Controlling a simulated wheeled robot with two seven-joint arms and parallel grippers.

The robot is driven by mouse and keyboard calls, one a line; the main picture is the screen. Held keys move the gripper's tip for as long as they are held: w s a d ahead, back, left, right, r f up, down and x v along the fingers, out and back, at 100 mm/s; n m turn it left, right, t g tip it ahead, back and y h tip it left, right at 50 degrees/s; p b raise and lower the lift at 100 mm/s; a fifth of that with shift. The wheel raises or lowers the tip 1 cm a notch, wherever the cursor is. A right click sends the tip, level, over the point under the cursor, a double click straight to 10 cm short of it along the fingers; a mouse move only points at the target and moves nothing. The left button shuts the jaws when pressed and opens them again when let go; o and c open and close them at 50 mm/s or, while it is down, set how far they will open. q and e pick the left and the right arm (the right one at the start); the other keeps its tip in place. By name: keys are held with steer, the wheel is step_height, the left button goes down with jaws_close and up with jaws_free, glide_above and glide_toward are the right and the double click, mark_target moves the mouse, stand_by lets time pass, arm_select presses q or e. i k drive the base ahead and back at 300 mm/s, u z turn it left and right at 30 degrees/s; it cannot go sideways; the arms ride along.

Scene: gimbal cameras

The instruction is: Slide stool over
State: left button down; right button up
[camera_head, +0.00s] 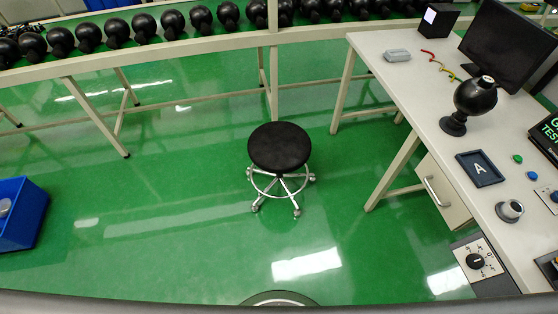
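A stool (279,148) with a round black seat stands upright on the green floor in the middle of the view. It has a chrome foot ring and a chrome base with several casters. It stands apart from the desk (402,45) on the right and in front of the long bench. Neither my left nor my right gripper is in view.
The long bench (190,52) at the back carries a row of black spherical devices. A blue bin (24,222) stands at the left. The desk holds a monitor (508,45) and a black sphere device (474,97). The floor around the stool is clear.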

mark_target(278, 148)
steer(key=u, duration=1.9)
steer(key=i, duration=1.35)
steer(key=z, duration=3.95)
